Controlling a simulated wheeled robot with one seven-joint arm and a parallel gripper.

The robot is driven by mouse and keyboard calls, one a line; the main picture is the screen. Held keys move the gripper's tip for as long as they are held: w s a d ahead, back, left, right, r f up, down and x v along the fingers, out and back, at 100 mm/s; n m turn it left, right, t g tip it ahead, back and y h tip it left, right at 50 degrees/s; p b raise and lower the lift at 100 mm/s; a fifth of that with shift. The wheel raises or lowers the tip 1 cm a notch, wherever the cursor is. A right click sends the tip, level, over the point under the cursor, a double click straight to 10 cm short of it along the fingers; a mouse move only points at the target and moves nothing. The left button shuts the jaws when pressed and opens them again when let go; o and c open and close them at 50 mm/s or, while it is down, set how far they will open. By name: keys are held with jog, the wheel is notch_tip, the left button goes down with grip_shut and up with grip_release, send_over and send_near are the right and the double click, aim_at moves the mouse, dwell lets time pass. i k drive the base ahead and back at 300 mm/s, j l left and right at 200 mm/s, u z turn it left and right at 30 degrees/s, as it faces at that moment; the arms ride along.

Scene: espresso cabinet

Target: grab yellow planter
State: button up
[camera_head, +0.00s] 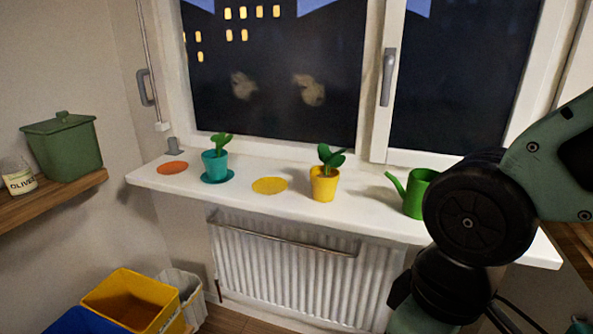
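The yellow planter (324,186) stands upright on the white windowsill (232,198), near its middle. A plant with dark green leaves (331,157) grows from it. A flat yellow disc (270,186) lies on the sill just left of the planter, apart from it. My arm shows at the right of the view, right of the planter and in front of the sill. My gripper is outside the view.
A teal planter (215,164) on a teal saucer and an orange disc (172,168) are on the left of the sill. A green watering can (416,193) stands right of the yellow planter, partly behind my arm. A radiator (290,270) is below. Bins (131,298) stand lower left.

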aim_at(324, 179)
jog(key=l+u, duration=0.25)
jog(key=i+j, duration=0.15)
jog(key=j, duration=0.15)
jog(key=i+j, duration=0.15)
jog(key=j, duration=0.15)
jog(key=i+j, duration=0.15)
jog(key=j, duration=0.15)
jog(key=i+j+z, duration=0.15)
jog(key=j+z, duration=0.2)
jog(key=i+j+z, duration=0.15)
jog(key=j+z, duration=0.6)
jog(key=z, duration=0.9)
jog(key=i+l, duration=0.05)
